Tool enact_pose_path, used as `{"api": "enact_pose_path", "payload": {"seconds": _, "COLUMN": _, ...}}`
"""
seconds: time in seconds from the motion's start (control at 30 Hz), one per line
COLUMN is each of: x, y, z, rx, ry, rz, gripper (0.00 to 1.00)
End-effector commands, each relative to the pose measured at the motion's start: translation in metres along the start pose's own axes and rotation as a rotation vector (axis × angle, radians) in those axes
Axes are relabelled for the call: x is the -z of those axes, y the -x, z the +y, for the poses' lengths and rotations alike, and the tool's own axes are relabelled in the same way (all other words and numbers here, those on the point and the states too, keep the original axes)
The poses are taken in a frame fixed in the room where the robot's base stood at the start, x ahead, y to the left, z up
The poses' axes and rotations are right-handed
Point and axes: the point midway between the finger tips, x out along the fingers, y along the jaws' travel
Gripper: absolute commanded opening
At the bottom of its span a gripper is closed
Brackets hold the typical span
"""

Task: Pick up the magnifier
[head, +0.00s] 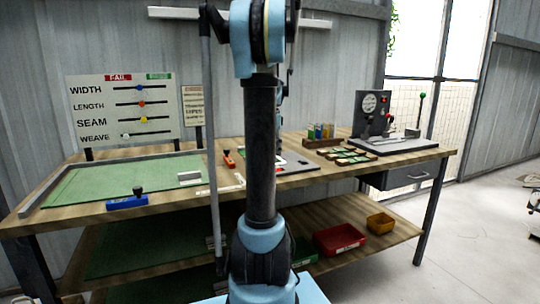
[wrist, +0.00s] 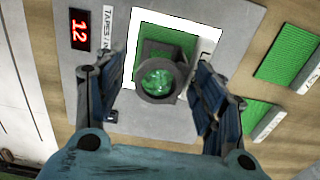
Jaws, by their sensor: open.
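In the wrist view the magnifier (wrist: 158,80) is a dark round ring with a greenish lens, in front of a dark block over a green patch with a white border. My gripper (wrist: 156,78) is open, with one blue-grey finger to the left of the magnifier and one to its right. Gaps show between the fingers and the ring, and nothing is held. In the head view my own arm covers the middle of the bench, and I cannot make out the magnifier or the fingertips there.
The magnifier's grey plate (wrist: 125,125) carries a red "12" display (wrist: 80,29). Green swatches (wrist: 287,53) lie to the right. The workbench (head: 75,222) also holds a green mat (head: 120,185), a blue-based tool (head: 127,201) and a lever device (head: 375,120). Bins stand below.

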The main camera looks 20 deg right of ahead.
Motion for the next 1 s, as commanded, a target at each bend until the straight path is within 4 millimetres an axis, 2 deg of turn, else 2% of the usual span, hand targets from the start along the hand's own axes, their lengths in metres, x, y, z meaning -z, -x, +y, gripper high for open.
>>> {"api": "enact_pose_path", "payload": {"seconds": 0.23, "x": 0.0, "y": -0.001, "z": 0.0, "rx": 0.0, "ry": 0.0, "rz": 0.0, "gripper": 0.63}}
{"api": "enact_pose_path", "payload": {"seconds": 0.4, "x": 0.0, "y": -0.001, "z": 0.0, "rx": 0.0, "ry": 0.0, "rz": 0.0, "gripper": 0.25}}
{"api": "enact_pose_path", "payload": {"seconds": 0.43, "x": 0.0, "y": -0.001, "z": 0.0, "rx": 0.0, "ry": 0.0, "rz": 0.0, "gripper": 0.18}}
{"api": "enact_pose_path", "payload": {"seconds": 0.47, "x": 0.0, "y": -0.001, "z": 0.0, "rx": 0.0, "ry": 0.0, "rz": 0.0, "gripper": 0.15}}
{"api": "enact_pose_path", "payload": {"seconds": 0.53, "x": 0.0, "y": -0.001, "z": 0.0, "rx": 0.0, "ry": 0.0, "rz": 0.0, "gripper": 0.15}}
{"api": "enact_pose_path", "payload": {"seconds": 0.57, "x": 0.0, "y": -0.001, "z": 0.0, "rx": 0.0, "ry": 0.0, "rz": 0.0, "gripper": 0.11}}
{"api": "enact_pose_path", "payload": {"seconds": 0.8, "x": 0.0, "y": 0.001, "z": 0.0, "rx": 0.0, "ry": 0.0, "rz": 0.0, "gripper": 0.11}}
{"api": "enact_pose_path", "payload": {"seconds": 1.0, "x": 0.0, "y": 0.024, "z": 0.001, "rx": 0.0, "ry": 0.0, "rz": 0.0, "gripper": 0.11}}
